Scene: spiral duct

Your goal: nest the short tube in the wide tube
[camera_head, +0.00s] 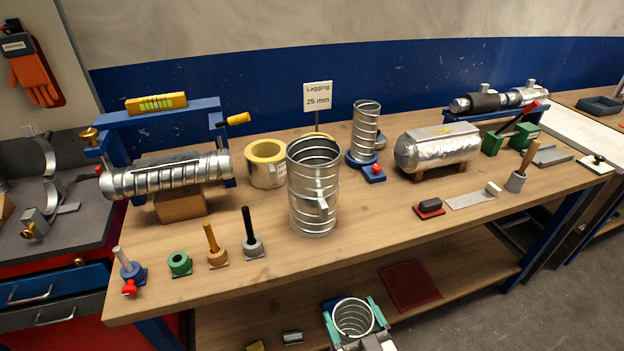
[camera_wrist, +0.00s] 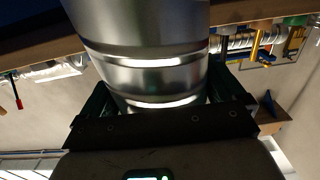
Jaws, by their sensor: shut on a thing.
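The wide tube (camera_head: 313,190) is a ribbed metal spiral duct. It stands upright, open end up, near the middle of the wooden table, with a small bracket on its front side. My gripper (camera_head: 354,318) is low in front of the table in the head view, its green fingers shut on the short tube (camera_head: 352,326). The short tube is upright there, with its round open top showing. In the wrist view the short tube (camera_wrist: 145,55) fills the space between the fingers of my gripper (camera_wrist: 165,98). It is apart from the wide tube.
A narrow spiral duct (camera_head: 366,130) stands on a blue base behind the wide tube. A yellow lagging ring (camera_head: 265,172) is left of it. Small posts, including a black-handled tool (camera_head: 250,238), line the front left. A silver tank (camera_head: 438,150) stands right. The table front before the wide tube is clear.

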